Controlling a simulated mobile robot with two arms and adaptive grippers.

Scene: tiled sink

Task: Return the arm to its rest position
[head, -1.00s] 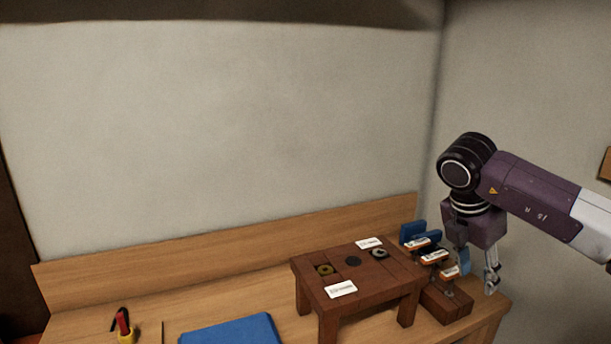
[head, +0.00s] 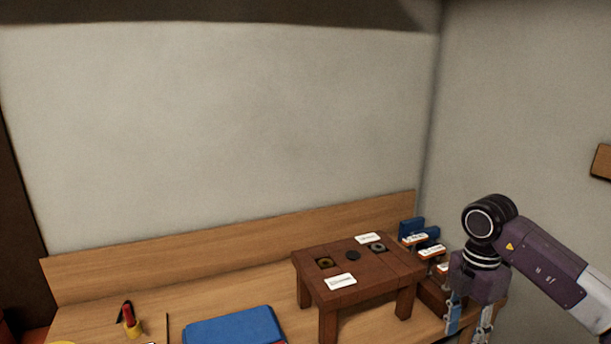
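My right arm comes in from the right edge of the head view. Its gripper (head: 469,318) hangs down at the front right end of the wooden bench (head: 235,292). Its two fingers are apart with a gap between them, and I see nothing held there. The fingertips are near or past the bottom edge of the picture. The gripper hides part of a dark wooden block (head: 430,297) that carries several orange-and-white labelled pieces (head: 432,252). My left gripper is not in view.
A small dark red-brown wooden stand (head: 340,300) holds round rings and white labels. Blue items (head: 411,228) stand behind the labelled pieces. The back wall is bare.

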